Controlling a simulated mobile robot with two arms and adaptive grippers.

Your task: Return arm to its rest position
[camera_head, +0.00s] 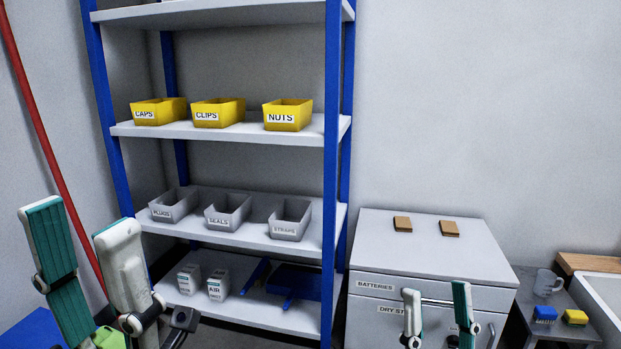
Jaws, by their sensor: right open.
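My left gripper (80,220) stands large in the lower left, its two fingers pointing up and apart, with nothing seen between them. My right gripper (437,288) shows at the bottom, right of centre, in front of the white cabinet (425,240). Its two fingers point up, spread apart and empty. The lower parts of both grippers run out of the picture.
A blue-posted shelf (225,129) holds yellow bins (288,115), grey bins (290,219) and small boxes. Two brown blocks (403,224) lie on the cabinet.

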